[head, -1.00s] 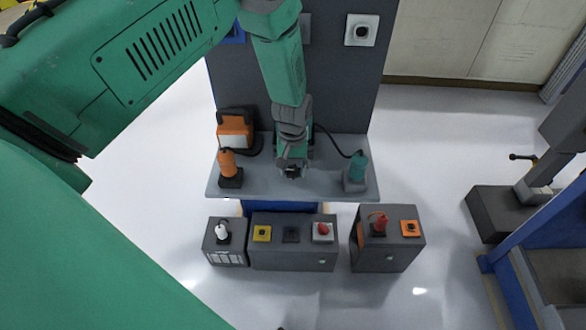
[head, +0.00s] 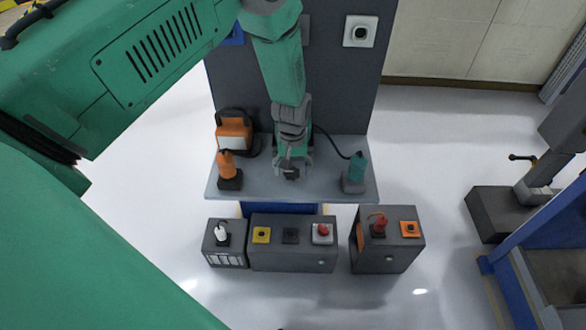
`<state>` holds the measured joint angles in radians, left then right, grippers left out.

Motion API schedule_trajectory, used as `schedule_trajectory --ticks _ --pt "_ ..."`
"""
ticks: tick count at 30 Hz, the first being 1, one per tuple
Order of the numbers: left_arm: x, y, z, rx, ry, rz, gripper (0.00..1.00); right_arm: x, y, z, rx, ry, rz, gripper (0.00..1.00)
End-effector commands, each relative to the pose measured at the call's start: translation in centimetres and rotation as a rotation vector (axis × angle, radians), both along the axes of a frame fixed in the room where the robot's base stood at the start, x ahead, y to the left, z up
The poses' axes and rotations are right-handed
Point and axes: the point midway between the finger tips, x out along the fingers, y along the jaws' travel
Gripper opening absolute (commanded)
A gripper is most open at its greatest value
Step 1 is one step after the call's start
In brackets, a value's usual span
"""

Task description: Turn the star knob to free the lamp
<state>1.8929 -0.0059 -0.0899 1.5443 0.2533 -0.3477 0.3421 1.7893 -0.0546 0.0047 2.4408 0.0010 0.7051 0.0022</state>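An orange work lamp (head: 231,133) with a pale front and dark handle stands at the back left of the grey shelf (head: 325,185). My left arm comes down from above, and my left gripper (head: 291,170) is over the middle of the shelf, to the right of the lamp and apart from it. A small dark part shows at its tip; I cannot tell whether it is the star knob or part of the gripper. The star knob is not clearly visible, and the gripper hides that spot. Whether the fingers are open or shut does not show. My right gripper is not in view.
An orange bottle-shaped item (head: 228,170) and a teal one (head: 356,172) with a cable stand at the shelf's ends. Blue-framed equipment (head: 520,230) is at right.

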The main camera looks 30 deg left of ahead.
Motion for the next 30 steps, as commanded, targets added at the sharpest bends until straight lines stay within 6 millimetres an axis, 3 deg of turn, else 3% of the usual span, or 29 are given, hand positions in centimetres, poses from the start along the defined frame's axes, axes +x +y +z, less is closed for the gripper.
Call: schedule_trajectory --ticks 8,21,30 --pt "-0.2 -0.1 0.9 -0.001 0.004 -0.001 0.59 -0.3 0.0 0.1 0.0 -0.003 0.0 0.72" --pt "0.1 0.0 9.6 0.0 0.0 0.001 0.59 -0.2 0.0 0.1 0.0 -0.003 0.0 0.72" --pt "0.1 0.0 11.8 0.0 0.002 0.0 0.59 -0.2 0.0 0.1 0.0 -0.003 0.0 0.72"
